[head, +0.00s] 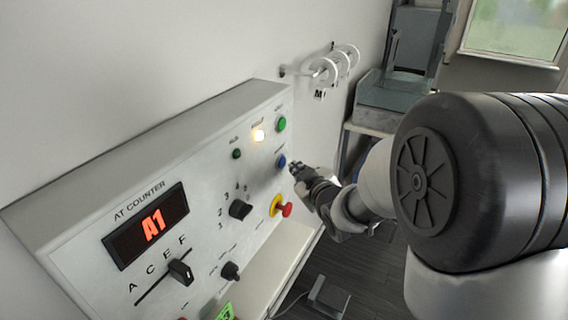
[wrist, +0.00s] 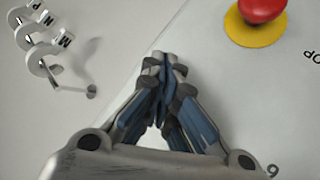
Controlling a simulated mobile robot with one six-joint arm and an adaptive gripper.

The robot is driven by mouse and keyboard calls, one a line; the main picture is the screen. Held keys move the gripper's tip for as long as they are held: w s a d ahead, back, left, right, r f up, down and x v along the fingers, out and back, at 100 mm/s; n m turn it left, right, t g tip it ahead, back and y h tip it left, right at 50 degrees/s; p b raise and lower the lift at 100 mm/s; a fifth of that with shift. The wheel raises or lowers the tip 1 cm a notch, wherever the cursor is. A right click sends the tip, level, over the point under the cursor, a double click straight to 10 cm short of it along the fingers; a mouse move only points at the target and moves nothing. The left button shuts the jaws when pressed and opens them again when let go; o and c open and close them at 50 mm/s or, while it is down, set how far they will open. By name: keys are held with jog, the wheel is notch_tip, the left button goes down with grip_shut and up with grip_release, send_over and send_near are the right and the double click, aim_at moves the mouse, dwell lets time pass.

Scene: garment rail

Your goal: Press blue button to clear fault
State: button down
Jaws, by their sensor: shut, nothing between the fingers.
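The blue button (head: 281,161) is on the right part of the sloped grey control panel (head: 95,190), below a green button (head: 281,124). My gripper (head: 294,166) is shut and empty, its fingertips just right of the blue button in the head view. Whether they touch it I cannot tell. In the wrist view the closed fingertips (wrist: 167,62) are over the panel, and the blue button is not visible there. The red display (head: 148,226) reads A1.
A red mushroom button (head: 287,210) on a yellow ring stands below the blue button; it also shows in the wrist view (wrist: 262,8). Black knobs (head: 239,209) and a slider (head: 180,271) stick out. White lettered rings (head: 325,70) hang on a wall peg behind.

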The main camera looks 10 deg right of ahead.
jog(key=shift+w+a, duration=0.1)
dwell(0.5)
jog(key=shift+w+a+b, duration=0.15)
jog(key=shift+a+b, duration=0.1)
jog(key=shift+b, duration=0.15)
jog(key=shift+w+a, duration=0.3)
jog(key=shift+a, duration=0.05)
dwell(0.8)
jog(key=shift+d+b, duration=0.1)
jog(key=shift+b, duration=0.2)
jog(key=shift+s+d, duration=0.55)
jog(key=shift+d, duration=0.05)
jog(key=shift+s+d, duration=0.75)
jog(key=shift+d, duration=0.25)
jog(key=shift+s+d, duration=0.7)
jog(key=shift+d, duration=0.3)
jog(key=shift+r, duration=0.1)
